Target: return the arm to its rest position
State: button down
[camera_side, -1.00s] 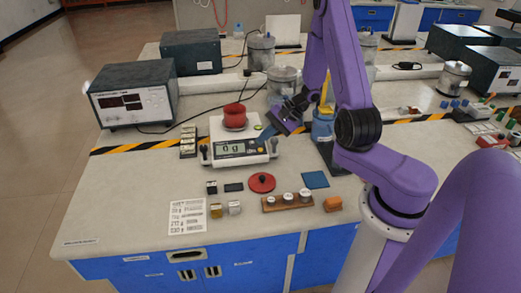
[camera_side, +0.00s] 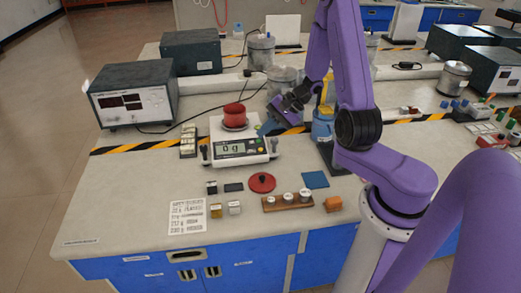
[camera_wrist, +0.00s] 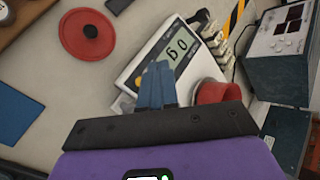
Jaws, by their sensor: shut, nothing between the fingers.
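My gripper (camera_side: 268,128) is at the end of my purple arm, raised over the bench just right of the balance's red pot. In the wrist view its blue fingers (camera_wrist: 157,84) are together with nothing between them. The white balance (camera_side: 240,150) reads 0 g on its display and also shows in the wrist view (camera_wrist: 128,78). A red pot (camera_side: 234,115) stands on its pan; in the wrist view the pot (camera_wrist: 215,92) is partly hidden behind my gripper.
A red lid (camera_side: 262,183), a wooden block with weights (camera_side: 288,202), a blue pad (camera_side: 315,180) and an orange block (camera_side: 333,204) lie in front. A boxy instrument (camera_side: 133,93) is at left. Metal canisters (camera_side: 261,50) stand behind. The bench's front left is mostly clear.

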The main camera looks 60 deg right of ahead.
jog(key=shift+a, duration=0.1)
jog(key=s+a+r+n+g, duration=0.3)
jog(key=s+a+n+g, duration=0.1)
jog(key=a+n, duration=0.25)
jog(key=s+a+r+n+g, duration=0.3)
jog(key=a+n, duration=0.2)
jog(key=a, duration=0.3)
jog(key=s+r+n+h, duration=0.3)
jog(key=s+n, duration=0.5)
jog(key=s, duration=0.1)
jog(key=s+a+r+n+h, duration=0.1)
jog(key=s+r+n+h, duration=0.2)
jog(key=s+n, duration=0.5)
jog(key=shift+s+r+t, duration=0.35)
jog(key=shift+s+t, duration=0.05)
jog(key=shift+s, duration=0.4)
